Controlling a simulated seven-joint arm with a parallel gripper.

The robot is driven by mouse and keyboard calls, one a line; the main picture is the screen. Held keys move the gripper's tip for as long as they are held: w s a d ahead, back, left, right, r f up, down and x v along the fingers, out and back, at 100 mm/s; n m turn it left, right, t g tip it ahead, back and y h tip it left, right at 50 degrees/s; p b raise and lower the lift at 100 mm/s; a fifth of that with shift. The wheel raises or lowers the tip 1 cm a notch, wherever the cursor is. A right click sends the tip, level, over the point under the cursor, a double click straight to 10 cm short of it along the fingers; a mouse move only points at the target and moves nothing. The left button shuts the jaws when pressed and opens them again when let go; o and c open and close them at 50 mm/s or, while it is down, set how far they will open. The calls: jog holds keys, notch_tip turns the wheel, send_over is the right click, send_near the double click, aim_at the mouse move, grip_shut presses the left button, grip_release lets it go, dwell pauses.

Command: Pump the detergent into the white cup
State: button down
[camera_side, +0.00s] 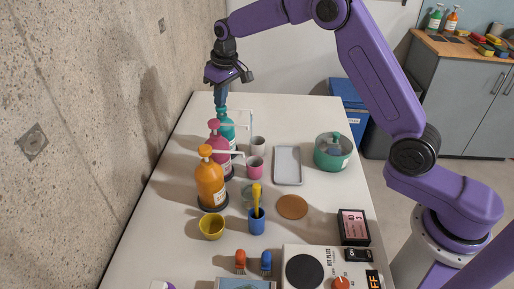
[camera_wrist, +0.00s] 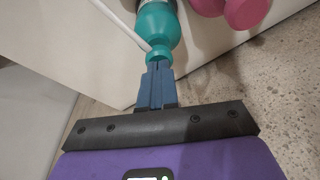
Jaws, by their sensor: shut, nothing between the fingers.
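My gripper (camera_side: 221,106) is shut and empty, pointing down at the pump head of the teal bottle (camera_side: 228,130). In the wrist view the blue fingertips (camera_wrist: 158,68) are at the teal pump head (camera_wrist: 157,52), touching or nearly so; I cannot tell which. The teal bottle stands upright at the back of the row near the wall, with a thin white spout (camera_side: 238,109) reaching right and bending down. The white cup (camera_side: 259,147) stands upright to the right of the teal bottle, near the spout's end. Its contents are not visible.
A pink bottle (camera_side: 214,140) and an orange bottle (camera_side: 210,183) stand nearer the camera, with a pink cup (camera_side: 255,171) and a yellow cup (camera_side: 211,228). The concrete wall (camera_side: 100,110) borders the table's left.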

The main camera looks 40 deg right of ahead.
dwell(0.3)
jog(key=shift+w+v, duration=0.25)
jog(key=shift+v, duration=1)
jog(key=shift+s+x, duration=0.25)
jog(key=shift+x, duration=1.05)
jog(key=shift+w+v, duration=0.25)
jog(key=shift+v, duration=1.05)
